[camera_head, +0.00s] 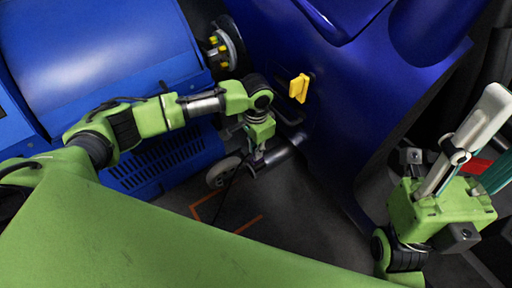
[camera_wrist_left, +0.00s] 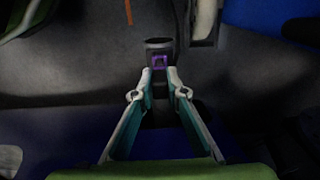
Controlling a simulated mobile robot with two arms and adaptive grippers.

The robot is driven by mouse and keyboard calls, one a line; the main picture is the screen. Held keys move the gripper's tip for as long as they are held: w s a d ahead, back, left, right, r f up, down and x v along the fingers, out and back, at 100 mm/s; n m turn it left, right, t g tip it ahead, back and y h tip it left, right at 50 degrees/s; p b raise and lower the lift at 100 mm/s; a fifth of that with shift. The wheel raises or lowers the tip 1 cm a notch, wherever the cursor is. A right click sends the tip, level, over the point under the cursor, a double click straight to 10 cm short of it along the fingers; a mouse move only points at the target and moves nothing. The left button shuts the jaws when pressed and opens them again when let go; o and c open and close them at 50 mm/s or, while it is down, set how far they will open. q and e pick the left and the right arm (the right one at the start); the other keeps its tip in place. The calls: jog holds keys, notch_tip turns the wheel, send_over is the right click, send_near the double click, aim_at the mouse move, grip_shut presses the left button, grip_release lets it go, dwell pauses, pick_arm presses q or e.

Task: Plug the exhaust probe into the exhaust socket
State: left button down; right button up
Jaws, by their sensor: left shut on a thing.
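My left gripper (camera_head: 257,158) is low beside the car's rear, at the near end of a grey metal pipe (camera_head: 284,152) that looks like the exhaust. In the left wrist view the left fingertips (camera_wrist_left: 160,76) close around a small dark piece with a purple mark (camera_wrist_left: 159,61), apparently the exhaust probe. A dark round opening (camera_wrist_left: 159,43) lies just beyond it. I cannot tell whether the probe is inside the pipe or only in front of it. My right gripper (camera_head: 488,140) is raised at the right, its fingers apart and seemingly empty.
The blue car body (camera_head: 345,120) rises close to the left gripper, with a yellow handle-like part (camera_head: 299,88) on it. A blue dynamometer (camera_head: 110,55) stands at the left. A small wheel (camera_head: 223,172) is near the gripper. Dark floor (camera_head: 290,205) with orange lines is clear in front.

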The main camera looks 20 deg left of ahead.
pick_arm(q)
jog(key=shift+f, duration=0.2)
dwell(0.3)
jog(key=shift+f, duration=0.5)
jog(key=c, duration=1.9)
grip_release()
jog(key=shift+r, duration=0.1)
notch_tip(320, 180, up, 12)
jog(key=shift+f, duration=0.1)
